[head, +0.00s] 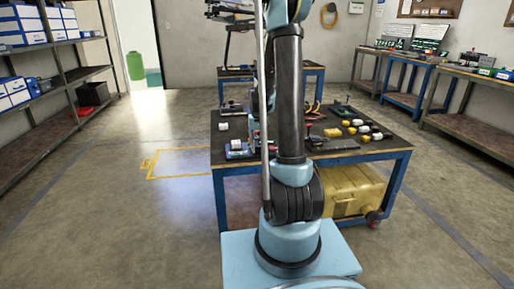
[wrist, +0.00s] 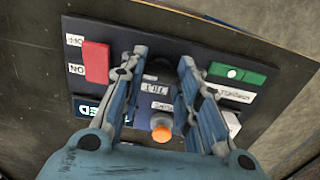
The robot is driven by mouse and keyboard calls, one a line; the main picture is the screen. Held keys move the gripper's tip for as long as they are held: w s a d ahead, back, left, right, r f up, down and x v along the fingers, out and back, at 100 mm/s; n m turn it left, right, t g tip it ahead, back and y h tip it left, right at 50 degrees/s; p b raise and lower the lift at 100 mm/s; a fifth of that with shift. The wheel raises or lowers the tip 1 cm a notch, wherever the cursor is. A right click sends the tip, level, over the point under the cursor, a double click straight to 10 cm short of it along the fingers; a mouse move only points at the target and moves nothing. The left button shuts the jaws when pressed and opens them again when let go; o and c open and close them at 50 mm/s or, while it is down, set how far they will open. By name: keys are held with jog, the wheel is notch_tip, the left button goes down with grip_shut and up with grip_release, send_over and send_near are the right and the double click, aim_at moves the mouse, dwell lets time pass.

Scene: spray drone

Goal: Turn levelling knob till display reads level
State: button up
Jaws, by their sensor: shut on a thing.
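In the wrist view my gripper (wrist: 161,60) reaches over a dark control panel (wrist: 255,62), with one finger on each side of a dark round knob (wrist: 156,72). The gripper is shut on this knob, which is hard to make out against the dark panel. A small label sits just below it. A small display (wrist: 88,107) with light lettering is at the panel's lower left; the left finger covers part of it, and I cannot read it surely. In the head view my arm hides the gripper and the panel.
On the panel, a red switch (wrist: 96,62) is left of the fingers, a green switch (wrist: 236,74) right, and an orange button (wrist: 161,128) below between them. The workbench (head: 375,151) holds several small parts. Shelving (head: 30,125) stands left; open floor lies between.

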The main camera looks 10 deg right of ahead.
jog(key=o, duration=1.1)
jog(key=shift+c, duration=0.2)
notch_tip(320, 180, up, 12)
